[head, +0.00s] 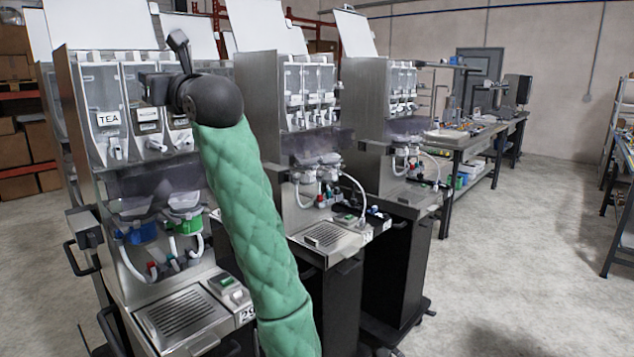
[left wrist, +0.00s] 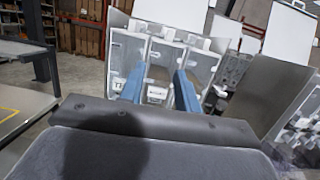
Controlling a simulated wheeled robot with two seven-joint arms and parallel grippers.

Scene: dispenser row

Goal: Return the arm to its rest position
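My left arm, in a green quilted sleeve (head: 245,200), rises from the bottom of the head view to a dark wrist joint. The left gripper is partly hidden by that joint there, raised in front of the upper part of the nearest dispenser machine (head: 85,85). In the left wrist view the left gripper (left wrist: 160,72) shows two blue fingers, apart, with nothing between them. Behind them are the clear dispenser bins, one with a TEA label (head: 108,118). I cannot judge the gap between fingers and bins. My right gripper is not in view.
Two more dispenser machines (head: 262,105) (head: 365,95) stand to the right of the nearest one. A workbench (head: 475,135) with clutter is farther back. Shelves with boxes (head: 15,150) are at far left. The concrete floor (head: 520,260) at right is clear.

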